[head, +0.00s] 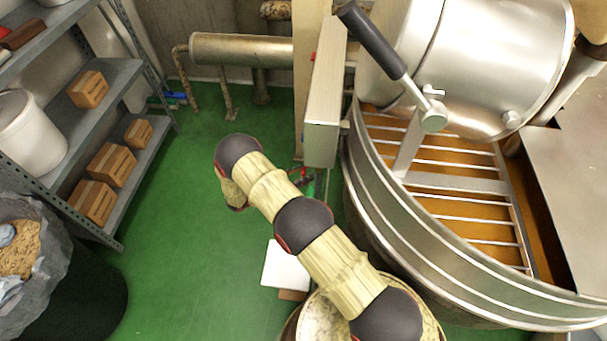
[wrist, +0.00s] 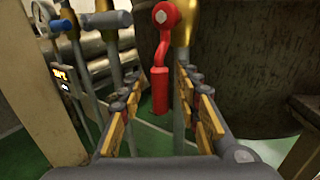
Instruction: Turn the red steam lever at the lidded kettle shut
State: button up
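The red steam lever (wrist: 160,88) hangs down from its red hub (wrist: 165,15) in the wrist view. A grey pipe with a brass-coloured part runs just to its right. My gripper (wrist: 157,104) is open, with its yellow-padded fingers left and right of the lever's grip in the picture. I see no contact, and cannot tell how deep the grip lies between the fingers. The steel kettle (head: 437,255), with bars over its mouth and a raised drum-like lid (head: 490,60), is at right in the head view. My gripper is not clearly visible there.
Other grey pipes and valves (wrist: 107,20) stand left of the lever, beside a box with a lit display (wrist: 65,80). A dark rounded wall (wrist: 250,60) is close at right.

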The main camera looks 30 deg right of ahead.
jog(key=shift+c, duration=1)
grip_shut()
